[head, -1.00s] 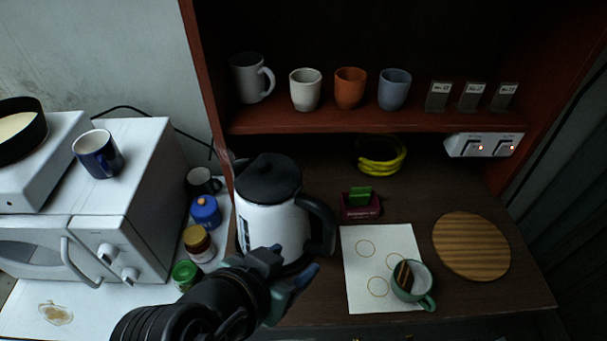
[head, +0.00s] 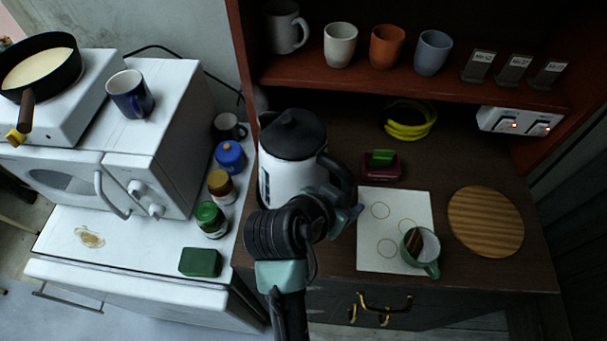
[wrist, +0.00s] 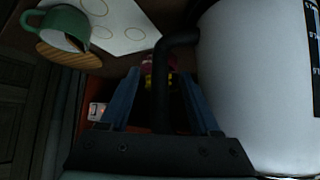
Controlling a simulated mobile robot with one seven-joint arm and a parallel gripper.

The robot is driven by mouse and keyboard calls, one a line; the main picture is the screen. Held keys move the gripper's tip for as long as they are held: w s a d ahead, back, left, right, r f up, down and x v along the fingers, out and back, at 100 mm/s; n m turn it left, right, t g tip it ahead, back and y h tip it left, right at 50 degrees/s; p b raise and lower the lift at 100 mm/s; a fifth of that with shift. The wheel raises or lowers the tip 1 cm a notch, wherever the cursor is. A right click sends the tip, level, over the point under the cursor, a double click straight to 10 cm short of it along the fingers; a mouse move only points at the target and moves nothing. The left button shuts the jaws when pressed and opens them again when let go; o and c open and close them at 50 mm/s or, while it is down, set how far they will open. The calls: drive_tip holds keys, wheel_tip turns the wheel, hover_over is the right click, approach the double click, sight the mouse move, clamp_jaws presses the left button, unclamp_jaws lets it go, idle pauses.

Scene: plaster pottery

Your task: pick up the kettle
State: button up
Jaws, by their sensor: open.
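The kettle (head: 291,165) is white with a black lid and a black handle (head: 341,180) on its right side. It stands upright on the dark wooden counter in the head view. My gripper (head: 352,212) is at the handle's side, partly hidden behind my wrist. In the wrist view the white kettle body (wrist: 262,80) fills the right side. The black handle (wrist: 163,90) runs down between the two blue fingers of my gripper (wrist: 160,100), which are open on either side of it.
A paper sheet (head: 374,240) with ring marks and a green mug (head: 428,262) lie to the right. A round wooden board (head: 486,222) is farther right. Jars (head: 211,219) stand left of the kettle. A shelf (head: 400,80) with cups overhangs the back.

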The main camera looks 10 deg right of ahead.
drive_tip(key=shift+x, duration=1.1)
drive_tip(key=shift+r, duration=0.1)
clamp_jaws()
idle(0.4)
drive_tip(key=shift+w+r, duration=0.2)
drive_tip(key=shift+r, duration=0.05)
